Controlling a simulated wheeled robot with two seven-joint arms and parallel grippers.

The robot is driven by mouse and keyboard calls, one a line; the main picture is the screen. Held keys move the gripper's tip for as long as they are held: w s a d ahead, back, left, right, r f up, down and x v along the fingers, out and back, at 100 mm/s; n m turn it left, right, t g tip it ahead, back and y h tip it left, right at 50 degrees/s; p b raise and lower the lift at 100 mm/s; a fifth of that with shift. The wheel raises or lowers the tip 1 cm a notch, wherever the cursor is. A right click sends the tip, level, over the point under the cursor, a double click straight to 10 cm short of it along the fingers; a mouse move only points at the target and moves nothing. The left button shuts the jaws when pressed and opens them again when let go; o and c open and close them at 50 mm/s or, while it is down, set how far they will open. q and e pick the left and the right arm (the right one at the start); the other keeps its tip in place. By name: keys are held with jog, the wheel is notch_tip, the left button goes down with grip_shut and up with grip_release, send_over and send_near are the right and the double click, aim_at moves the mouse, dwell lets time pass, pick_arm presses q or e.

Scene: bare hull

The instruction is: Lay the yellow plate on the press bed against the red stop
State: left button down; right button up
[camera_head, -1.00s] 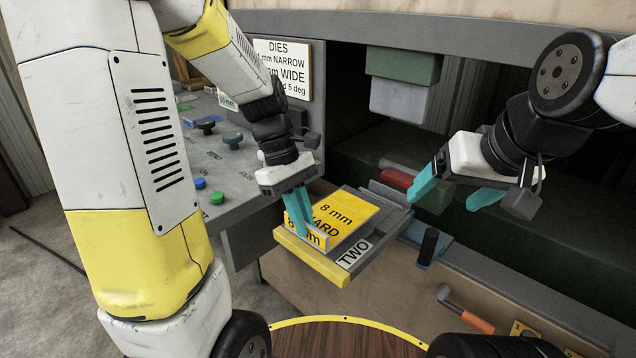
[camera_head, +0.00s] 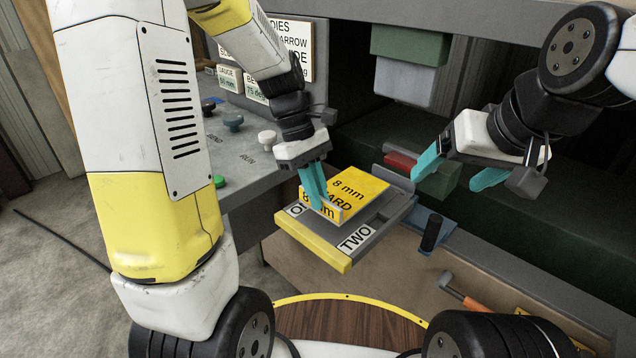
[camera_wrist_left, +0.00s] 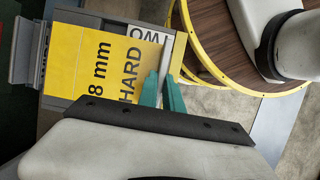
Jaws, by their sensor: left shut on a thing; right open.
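The yellow plate (camera_head: 358,184), marked "8 mm HARD", lies on a grey bed (camera_head: 385,222) with a yellow front edge and "TWO" label. The plate has an upright lip at its near end. My left gripper (camera_head: 318,205) is shut on that lip; its fingers also show beside the plate in the left wrist view (camera_wrist_left: 160,95). The red stop (camera_head: 400,161) appears as a red bar behind the bed's far right side. A gap shows between it and the plate. My right gripper (camera_head: 457,170) is open and empty, right of the red stop.
A grey control panel (camera_head: 245,150) with knobs stands to the left. A green and grey block (camera_head: 405,65) hangs above the bed. A black upright handle (camera_head: 431,233) and an orange-handled tool (camera_head: 467,297) are at the right. A round wooden top (camera_head: 350,322) is in front.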

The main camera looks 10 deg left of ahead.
aim_at(359, 180)
pick_arm(q)
jog(key=w+d, duration=0.2)
jog(key=w+d+f, duration=0.1)
jog(key=w, duration=0.2)
jog(key=w+d, duration=0.2)
jog(key=shift+w+d+f, duration=0.25)
jog(key=shift+w+d, duration=0.05)
jog(key=shift+d, duration=0.05)
jog(key=shift+w+d+f, duration=0.25)
jog(key=shift+w+d, duration=0.3)
jog(key=shift+w, duration=0.2)
jog(key=shift+w+d+f, duration=0.2)
jog(key=shift+w+d, duration=0.3)
jog(key=shift+w, duration=0.2)
jog(key=shift+w+f, duration=0.1)
jog(key=shift+f, duration=0.7)
jog(key=shift+w+d, duration=0.45)
jog(key=shift+w, duration=0.1)
jog(key=c, duration=1.4)
grip_release()
jog(key=shift+f, duration=0.1)
jog(key=shift+c, duration=0.2)
jog(key=shift+o, duration=0.3)
jog(key=o, duration=0.4)
jog(key=shift+o, duration=0.2)
